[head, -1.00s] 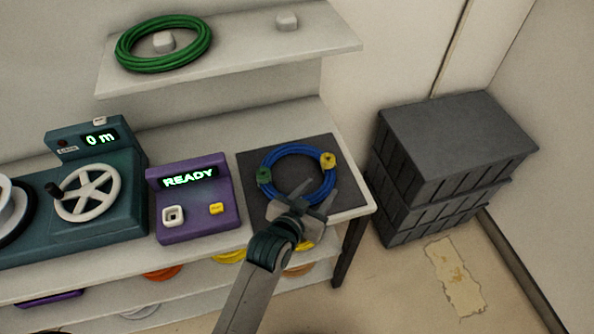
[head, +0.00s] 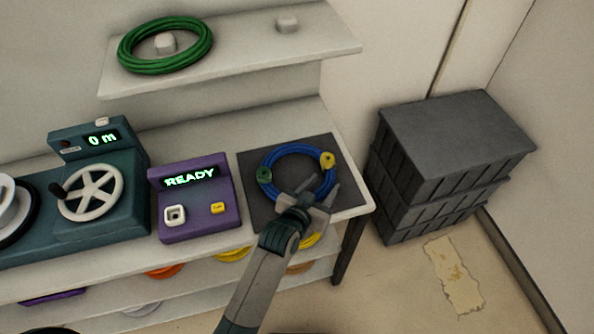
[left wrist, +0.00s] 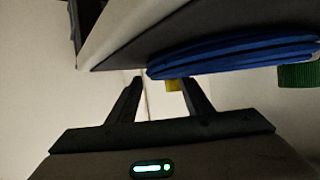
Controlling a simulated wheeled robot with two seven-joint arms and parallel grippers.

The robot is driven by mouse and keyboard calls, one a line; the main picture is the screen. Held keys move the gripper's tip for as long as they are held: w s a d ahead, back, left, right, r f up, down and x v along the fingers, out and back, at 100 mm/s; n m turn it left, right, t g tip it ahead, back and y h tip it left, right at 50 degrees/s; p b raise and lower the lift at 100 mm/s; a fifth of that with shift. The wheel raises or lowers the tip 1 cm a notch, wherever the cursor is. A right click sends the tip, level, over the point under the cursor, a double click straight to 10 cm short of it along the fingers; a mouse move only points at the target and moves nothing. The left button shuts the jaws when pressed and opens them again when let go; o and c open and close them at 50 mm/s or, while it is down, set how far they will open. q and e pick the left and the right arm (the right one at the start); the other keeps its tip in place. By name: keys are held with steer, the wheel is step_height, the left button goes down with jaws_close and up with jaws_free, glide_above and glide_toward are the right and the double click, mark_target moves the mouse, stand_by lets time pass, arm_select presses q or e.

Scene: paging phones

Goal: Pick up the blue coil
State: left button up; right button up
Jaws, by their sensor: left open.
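The blue coil (head: 292,150) lies on a dark mat (head: 256,210) at the right end of the workbench. It has a green clip (head: 264,175) on its left and a yellow clip (head: 327,159) on its right. My left gripper (head: 322,190) is open at the near right side of the coil and covers part of it. In the left wrist view the blue coil (left wrist: 235,52) lies across the top, just beyond the open fingers of the left gripper (left wrist: 163,85). Nothing is visibly held between them. My right gripper is not in view.
A purple box reading READY (head: 195,195) and a teal machine with a handwheel (head: 100,170) stand left of the mat. Dark stacked crates (head: 450,150) stand at right.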

arm_select(q)
steer(key=shift+x, duration=1.2)
jaws_close()
